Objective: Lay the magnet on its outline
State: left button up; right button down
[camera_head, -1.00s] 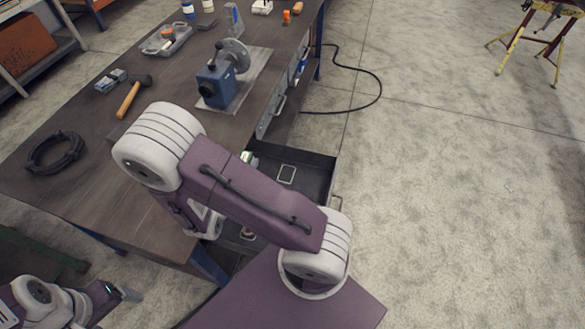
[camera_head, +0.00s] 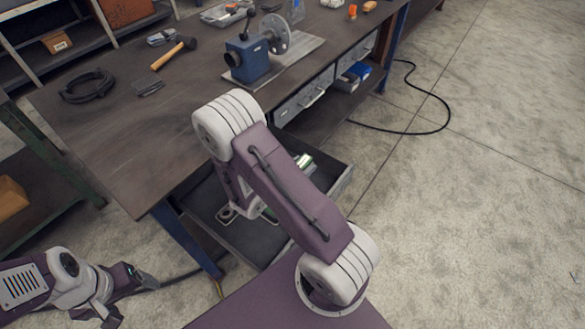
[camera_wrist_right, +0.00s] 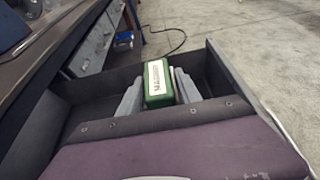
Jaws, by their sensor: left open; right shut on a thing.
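The magnet (camera_wrist_right: 157,80) is a green block with a white printed label. My right gripper (camera_wrist_right: 158,96) is shut on it, one grey finger on each side, above the open drawer (camera_wrist_right: 214,66). In the head view a green and white part of the magnet (camera_head: 303,161) shows beside my right upper arm, which hides the right gripper and much of the drawer (camera_head: 258,240). No outline can be made out in either current view; the arm may cover it. My left gripper (camera_head: 133,298) is open and empty at the lower left, away from the bench.
The drawer's raised walls surround the right gripper. A metal piece (camera_head: 228,213) lies in the drawer. Open floor (camera_head: 480,190) lies to the right.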

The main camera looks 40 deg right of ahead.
jog(key=w+f, duration=0.1)
jog(key=w, duration=0.1)
jog(key=w+d+f, duration=0.1)
jog(key=w+f, duration=0.1)
jog(key=w, duration=0.1)
jog(key=w+d+f, duration=0.1)
jog(key=w+f, duration=0.1)
jog(key=w, duration=0.1)
jog(key=shift+w+b, duration=0.1)
jog(key=shift+b, duration=0.3)
jog(key=shift+w+d+f, duration=0.1)
jog(key=shift+w+f, duration=0.05)
jog(key=shift+w, duration=0.1)
jog(key=shift+f+b, duration=0.35)
jog(key=shift+f, duration=1.65)
jog(key=shift+f, duration=0.2)
jog(key=c, duration=0.8)
grip_release()
jog(key=shift+r, duration=0.15)
